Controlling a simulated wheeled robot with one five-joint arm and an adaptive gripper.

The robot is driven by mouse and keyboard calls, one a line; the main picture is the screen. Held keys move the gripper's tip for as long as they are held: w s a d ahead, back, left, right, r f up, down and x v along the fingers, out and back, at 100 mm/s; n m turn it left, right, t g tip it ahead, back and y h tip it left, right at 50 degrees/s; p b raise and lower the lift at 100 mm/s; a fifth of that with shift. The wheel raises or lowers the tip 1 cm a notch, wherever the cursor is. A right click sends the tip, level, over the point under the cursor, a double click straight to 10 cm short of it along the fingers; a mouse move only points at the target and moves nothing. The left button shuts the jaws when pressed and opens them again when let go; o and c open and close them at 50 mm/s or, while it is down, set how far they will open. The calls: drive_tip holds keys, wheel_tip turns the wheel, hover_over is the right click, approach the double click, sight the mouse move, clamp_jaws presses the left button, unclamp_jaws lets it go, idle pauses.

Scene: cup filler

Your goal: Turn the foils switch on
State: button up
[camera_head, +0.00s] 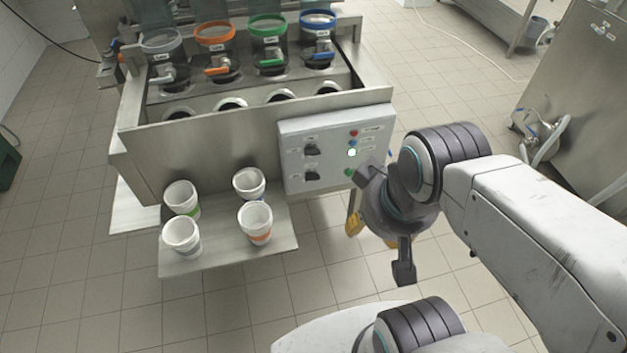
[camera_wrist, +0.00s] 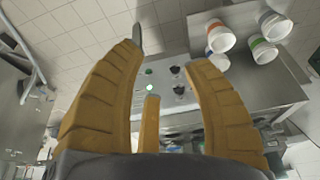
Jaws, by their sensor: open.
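The grey control panel (camera_head: 295,135) on the front of the steel machine carries two black rotary switches, an upper one (camera_head: 312,150) and a lower one (camera_head: 312,175). Their labels are too small to read, so I cannot tell which is the foils switch. My gripper (camera_head: 362,222) is just right of the panel's lower corner, open and empty. In the wrist view its yellow fingers (camera_wrist: 164,60) are spread, with the two switches (camera_wrist: 178,90) showing between them, apart from the fingers.
Several white cups (camera_head: 254,222) stand on a steel shelf (camera_head: 215,262) below left. Several ringed dispensers (camera_head: 268,27) sit above. A steel tank (camera_head: 575,80) stands at right.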

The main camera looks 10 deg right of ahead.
drive_tip(key=w+f+n+t+b, duration=0.7)
drive_tip(key=w+f+n+b, duration=0.2)
drive_tip(key=w+f+b, duration=1.3)
drive_tip(key=n+t+b, duration=0.7)
drive_tip(key=n+b, duration=0.2)
drive_tip(key=b, duration=1.2)
approach(313, 179)
drive_tip(key=w, duration=0.3)
drive_tip(key=shift+w+f+b, duration=0.2)
drive_tip(key=shift+w+b, duration=0.3)
drive_tip(key=shift+w, duration=3.4)
drive_tip(key=shift+c, duration=0.4)
clamp_jaws()
